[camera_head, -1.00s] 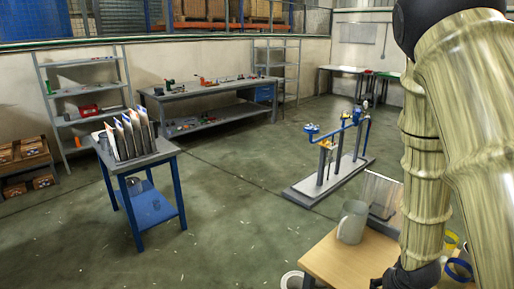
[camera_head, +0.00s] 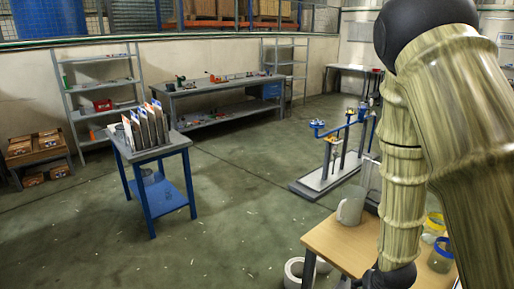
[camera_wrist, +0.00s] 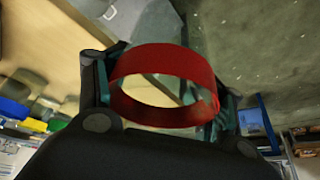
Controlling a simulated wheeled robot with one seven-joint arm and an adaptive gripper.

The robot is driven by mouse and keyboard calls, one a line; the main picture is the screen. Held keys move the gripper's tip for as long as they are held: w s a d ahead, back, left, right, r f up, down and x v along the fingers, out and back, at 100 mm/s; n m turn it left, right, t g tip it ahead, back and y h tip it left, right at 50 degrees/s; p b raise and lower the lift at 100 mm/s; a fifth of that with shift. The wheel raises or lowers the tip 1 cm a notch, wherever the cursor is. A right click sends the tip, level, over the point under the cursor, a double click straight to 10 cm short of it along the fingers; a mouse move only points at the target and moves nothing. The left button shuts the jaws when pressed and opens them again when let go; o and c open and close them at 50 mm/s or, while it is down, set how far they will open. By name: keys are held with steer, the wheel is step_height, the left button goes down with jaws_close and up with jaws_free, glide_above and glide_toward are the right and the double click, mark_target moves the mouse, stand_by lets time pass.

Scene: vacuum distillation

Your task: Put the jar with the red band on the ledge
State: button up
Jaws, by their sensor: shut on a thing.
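The jar with the red band (camera_wrist: 165,62) is in the wrist view, close to the camera. Its red ring faces me, and glass shows through the opening. My gripper (camera_wrist: 163,98) is shut on it, with one finger at each side of the band. In the head view my arm hides the jar and the gripper's fingers. I cannot tell which surface is the ledge.
A wooden table (camera_head: 335,246) at lower right bears a grey mug (camera_head: 350,208), a jar with a yellow band (camera_head: 435,224) and one with a blue band (camera_head: 441,258). A blue table (camera_head: 160,197) with upright folders stands left. Open floor lies between.

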steer(key=w+a+f+n+y, duration=0.1)
steer(key=a+f, duration=0.5)
steer(key=a, duration=0.9)
steer(key=shift+w+f+n, duration=0.15)
steer(key=shift+n, duration=0.75)
